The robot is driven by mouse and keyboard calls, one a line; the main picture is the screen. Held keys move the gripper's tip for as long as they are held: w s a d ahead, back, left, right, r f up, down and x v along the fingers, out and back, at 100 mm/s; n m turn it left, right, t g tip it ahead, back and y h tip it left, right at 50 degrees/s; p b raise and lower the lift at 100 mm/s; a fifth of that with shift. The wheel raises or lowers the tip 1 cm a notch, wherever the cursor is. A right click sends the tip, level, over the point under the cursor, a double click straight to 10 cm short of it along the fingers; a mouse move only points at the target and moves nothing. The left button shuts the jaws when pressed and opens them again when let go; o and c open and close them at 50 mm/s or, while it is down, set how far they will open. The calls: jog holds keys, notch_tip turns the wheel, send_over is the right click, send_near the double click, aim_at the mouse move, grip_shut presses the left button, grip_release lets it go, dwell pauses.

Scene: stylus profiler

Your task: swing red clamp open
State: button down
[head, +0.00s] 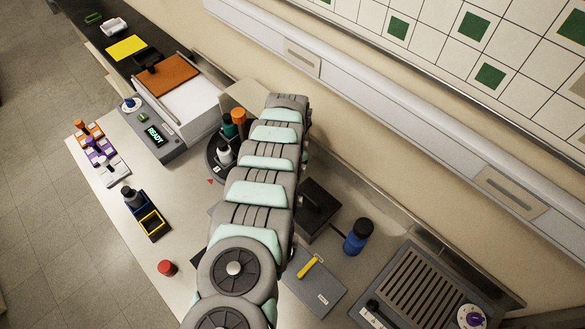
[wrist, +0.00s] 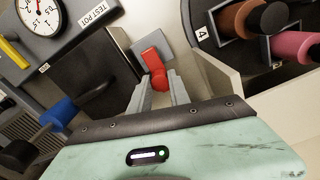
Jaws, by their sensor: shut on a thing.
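The red clamp (wrist: 152,62) is in the upper middle of the wrist view, a short curved red lever on a grey block (wrist: 146,44). My gripper (wrist: 159,80) reaches up to it from below, with one light grey finger on each side of the lever's near end. The fingers are shut on that end. In the head view my arm covers both the clamp and the gripper.
In the wrist view a dark box (wrist: 92,75) with a handle stands left of the clamp, below a dial gauge (wrist: 40,14). A round carousel (wrist: 208,38) with bottles is close on the right.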

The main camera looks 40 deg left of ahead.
dwell(0.5)
jog(key=c, duration=1.2)
grip_release()
jog(key=shift+a, duration=0.1)
jog(key=shift+r, duration=0.1)
jog(key=shift+r, duration=0.3)
notch_tip(320, 180, up, 10)
jog(key=b, duration=0.2)
